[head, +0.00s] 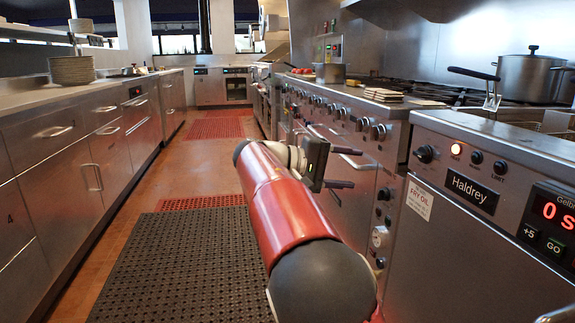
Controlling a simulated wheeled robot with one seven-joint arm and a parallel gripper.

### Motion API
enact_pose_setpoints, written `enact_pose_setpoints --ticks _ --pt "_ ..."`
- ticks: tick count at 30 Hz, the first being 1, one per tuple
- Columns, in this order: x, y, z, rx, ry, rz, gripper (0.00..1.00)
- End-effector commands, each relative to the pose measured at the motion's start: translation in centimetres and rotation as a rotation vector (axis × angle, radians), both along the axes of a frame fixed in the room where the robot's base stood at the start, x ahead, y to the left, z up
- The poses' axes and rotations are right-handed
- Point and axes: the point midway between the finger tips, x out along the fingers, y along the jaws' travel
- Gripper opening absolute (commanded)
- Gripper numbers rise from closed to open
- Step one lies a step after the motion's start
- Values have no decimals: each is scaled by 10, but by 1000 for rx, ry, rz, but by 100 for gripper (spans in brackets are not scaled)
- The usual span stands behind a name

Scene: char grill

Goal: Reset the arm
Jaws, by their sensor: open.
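My arm, with a red and black casing, reaches forward from the bottom middle of the head view. My gripper (344,193) is at its far end, beside the front of the cooking range (385,150). Its dark fingers stand apart and point right, with nothing seen between them. A dark block at the wrist hides part of the range front. I cannot tell whether the fingers touch the range.
A fryer unit (470,240) with a red display stands at the right, close to my arm. Steel drawers (70,150) line the left. A black mat (180,265) covers the aisle floor, which is clear ahead. A pot (530,78) sits on the range.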

Motion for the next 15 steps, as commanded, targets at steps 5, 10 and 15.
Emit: enact_pose_setpoints --ticks 5,10,15 --pt "-18 -37 -8 145 41 5 58" --pt "-47 -72 -23 335 74 22 58" --pt "-106 -98 -45 622 78 57 58"
